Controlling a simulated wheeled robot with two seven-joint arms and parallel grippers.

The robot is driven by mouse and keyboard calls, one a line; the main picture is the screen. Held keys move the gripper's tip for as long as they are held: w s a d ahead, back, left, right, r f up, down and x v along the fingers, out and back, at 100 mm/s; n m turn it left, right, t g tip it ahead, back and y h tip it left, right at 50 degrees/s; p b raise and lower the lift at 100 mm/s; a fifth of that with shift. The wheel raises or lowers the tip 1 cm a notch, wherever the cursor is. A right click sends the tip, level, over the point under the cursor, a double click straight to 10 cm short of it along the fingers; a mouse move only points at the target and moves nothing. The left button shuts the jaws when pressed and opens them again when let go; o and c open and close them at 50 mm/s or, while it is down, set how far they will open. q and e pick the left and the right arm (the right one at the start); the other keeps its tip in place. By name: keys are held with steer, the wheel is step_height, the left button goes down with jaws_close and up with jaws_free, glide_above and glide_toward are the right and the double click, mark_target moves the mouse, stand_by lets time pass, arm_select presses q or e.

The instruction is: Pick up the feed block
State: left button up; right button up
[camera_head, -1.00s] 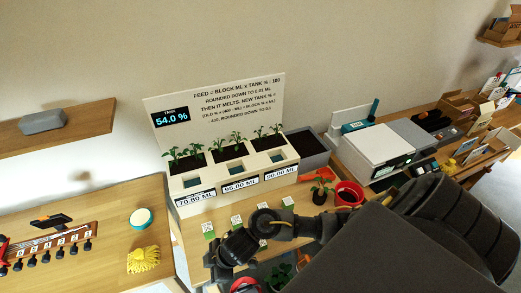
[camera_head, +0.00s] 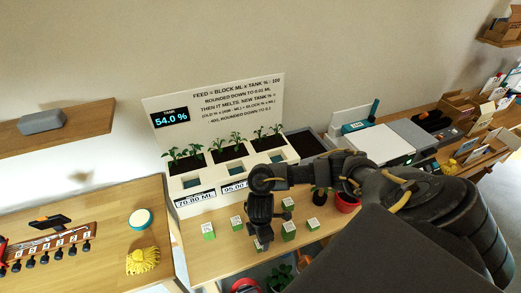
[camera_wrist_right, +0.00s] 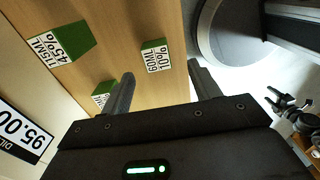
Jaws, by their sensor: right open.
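Several small green feed blocks with white printed tops stand on the wooden table, including ones at the left (camera_head: 208,231), middle (camera_head: 288,231) and right (camera_head: 313,225). My right gripper (camera_head: 262,240) is low over the front of the table among them, partly hiding one block (camera_head: 258,246). In the right wrist view my open gripper (camera_wrist_right: 163,84) has a block labelled 60ML 10% (camera_wrist_right: 155,56) in the gap ahead of its fingers, not gripped. A block labelled 115ML 45% (camera_wrist_right: 64,36) lies to the left. A third block (camera_wrist_right: 102,92) is near the left finger. My left gripper is not in view.
A white planter stand (camera_head: 230,170) with seedlings and slots stands behind the blocks, its tank display (camera_head: 170,118) reading 54.0 %. A red pot (camera_head: 347,203) is at the right, partly behind my arm. A yellow sponge-like item (camera_head: 142,260) lies on the left table.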

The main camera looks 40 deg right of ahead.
steer(key=shift+w+d+f, duration=0.1)
steer(key=shift+f, duration=1.45)
steer(key=shift+w+d+f, duration=0.1)
steer(key=shift+f, duration=1.4)
steer(key=c, duration=1.1)
steer(key=shift+r, duration=0.1)
step_height(320, 180, up, 3)
steer(key=shift+w+f, duration=0.1)
steer(key=s+a+r+p, duration=0.1)
steer(key=s+r, duration=0.2)
steer(key=s, duration=0.1)
steer(key=s+a+r+p, duration=0.2)
steer(key=s+r, duration=0.1)
steer(key=s, duration=0.2)
steer(key=s+a+r+p, duration=0.2)
steer(key=s+r, duration=0.2)
steer(key=shift+s, duration=0.15)
